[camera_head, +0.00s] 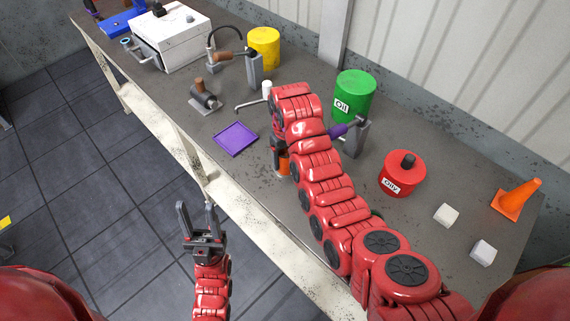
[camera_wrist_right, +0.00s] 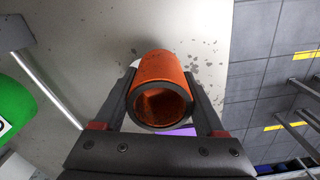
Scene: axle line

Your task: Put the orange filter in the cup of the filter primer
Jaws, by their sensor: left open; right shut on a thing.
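The orange filter (camera_wrist_right: 165,66) is a hollow cylinder with its open end towards the right wrist camera. My right gripper (camera_wrist_right: 162,112) is shut on it, with one finger on each side. In the head view the filter (camera_head: 284,165) shows partly below my right gripper (camera_head: 279,155), near the table's front edge; my arm hides much of that area. My left gripper (camera_head: 198,222) is open and empty, off the table's front edge.
A purple tray (camera_head: 235,138) lies left of my right gripper. A grey device with a brown handle (camera_head: 204,95) stands farther left. Green (camera_head: 355,95), red (camera_head: 402,174) and yellow (camera_head: 264,48) cans stand on the table. White blocks and an orange cone (camera_head: 514,199) are at right.

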